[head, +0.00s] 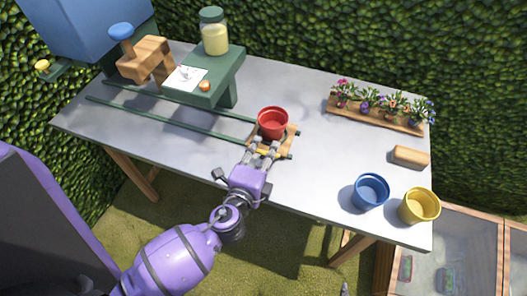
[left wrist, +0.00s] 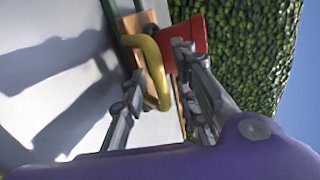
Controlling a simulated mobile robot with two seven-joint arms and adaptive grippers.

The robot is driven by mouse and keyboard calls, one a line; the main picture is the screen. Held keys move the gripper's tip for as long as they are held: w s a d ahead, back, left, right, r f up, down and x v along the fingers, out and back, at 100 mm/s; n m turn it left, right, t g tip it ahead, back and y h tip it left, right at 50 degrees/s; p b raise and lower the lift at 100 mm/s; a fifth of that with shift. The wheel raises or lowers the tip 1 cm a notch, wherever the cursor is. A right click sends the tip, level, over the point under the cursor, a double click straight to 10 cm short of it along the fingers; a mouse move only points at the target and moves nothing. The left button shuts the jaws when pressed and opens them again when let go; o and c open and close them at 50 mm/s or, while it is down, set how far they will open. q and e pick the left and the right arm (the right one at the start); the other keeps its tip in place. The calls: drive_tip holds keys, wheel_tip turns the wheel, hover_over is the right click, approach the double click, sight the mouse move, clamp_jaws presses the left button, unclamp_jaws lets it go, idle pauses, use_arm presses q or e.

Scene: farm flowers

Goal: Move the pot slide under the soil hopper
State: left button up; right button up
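The pot slide (head: 285,148) is a small wooden carriage at the right end of two green rails (head: 190,130). A red pot (head: 272,122) stands on it. My left gripper (head: 262,150) is at the slide's near edge. In the left wrist view its fingers (left wrist: 158,88) are spread on either side of the slide's yellow handle (left wrist: 148,62), with a gap visible. The red pot also shows there (left wrist: 188,42). The blue soil hopper (head: 85,22) is at the upper left, beyond the rails' other end. My right gripper is not in view.
A green stand (head: 225,75) with a jar (head: 214,32) and a wooden stamp-like block (head: 145,58) are behind the rails. A flower tray (head: 380,118), a wooden block (head: 410,156), a blue pot (head: 370,192) and a yellow pot (head: 419,206) are on the right.

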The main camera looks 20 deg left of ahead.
use_arm(q)
clamp_jaws()
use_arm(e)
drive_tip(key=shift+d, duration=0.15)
use_arm(q)
drive_tip(key=shift+a, duration=0.1)
